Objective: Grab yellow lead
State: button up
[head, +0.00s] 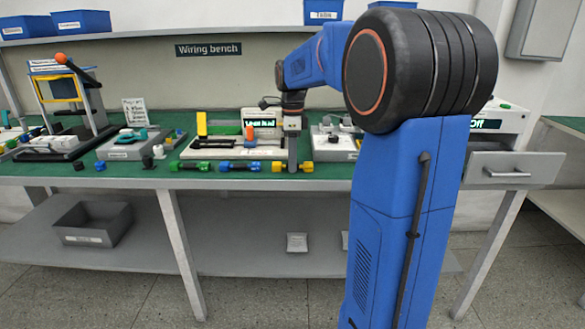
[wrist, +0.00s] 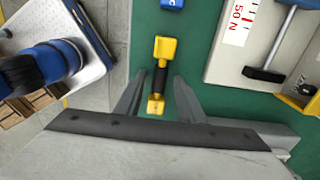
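The yellow lead (wrist: 164,48) has two yellow ends and a black middle. It lies near the front edge of the green bench, and it also shows in the head view (head: 305,167), its middle hidden by my gripper. My gripper (wrist: 159,80) is open and points down over the lead. In the wrist view its two fingers stand either side of the black middle, with a gap on both sides. In the head view my gripper (head: 292,163) appears low, at the lead. I cannot tell how far the fingertips are above the bench.
A blue lead (head: 240,166) and a green lead (head: 190,166) lie in a row to the left. Behind them is a pale tray (wrist: 220,68) holding a hammer-like tool (wrist: 265,73). A grey device (head: 335,147) stands to the right. The bench's front edge is close.

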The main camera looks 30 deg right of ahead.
jog(key=shift+f, duration=0.35)
jog(key=shift+c, duration=0.5)
grip_shut()
